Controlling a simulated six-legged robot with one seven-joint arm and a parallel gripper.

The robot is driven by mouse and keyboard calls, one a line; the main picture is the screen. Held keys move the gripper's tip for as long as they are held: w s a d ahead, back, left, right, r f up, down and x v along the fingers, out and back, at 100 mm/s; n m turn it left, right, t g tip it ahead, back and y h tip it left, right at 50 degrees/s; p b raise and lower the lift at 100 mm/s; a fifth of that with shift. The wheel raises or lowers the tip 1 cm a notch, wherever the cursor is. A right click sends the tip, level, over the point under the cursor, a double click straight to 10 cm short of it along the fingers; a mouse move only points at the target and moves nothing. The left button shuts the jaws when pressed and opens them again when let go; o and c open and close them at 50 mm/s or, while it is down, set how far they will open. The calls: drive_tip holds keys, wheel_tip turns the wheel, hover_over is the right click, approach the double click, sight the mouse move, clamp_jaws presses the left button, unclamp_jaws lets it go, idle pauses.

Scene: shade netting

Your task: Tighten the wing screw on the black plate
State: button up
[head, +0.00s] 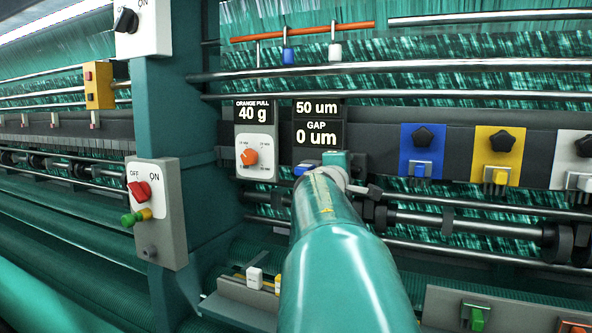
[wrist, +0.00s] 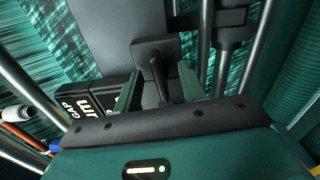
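In the wrist view a black square plate (wrist: 140,50) sits ahead of my gripper. A dark screw with a slim upright wing or handle (wrist: 158,78) stands out from it. My gripper (wrist: 158,88) has its two green fingers apart, one on each side of the screw. I see a gap between the screw and each finger, and cannot tell whether either touches. In the head view my gripper (head: 335,165) is just below the gap display, and my arm hides the plate and screw there.
The display (head: 318,124) reads 50 um and GAP 0 um; a 40 g dial panel (head: 256,150) is left of it. Blue (head: 422,165), yellow (head: 482,170) and white (head: 562,175) plates with black star knobs stand right. Metal rods (head: 470,222) run behind my gripper. A red-switch box (head: 160,210) is left.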

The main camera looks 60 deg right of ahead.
drive_tip(key=a, duration=0.3)
drive_tip(key=s+a, duration=0.1)
drive_tip(key=a, duration=0.1)
idle(0.6)
drive_tip(key=shift+w, duration=0.1)
drive_tip(key=o, duration=0.6)
drive_tip(key=shift+c, duration=0.2)
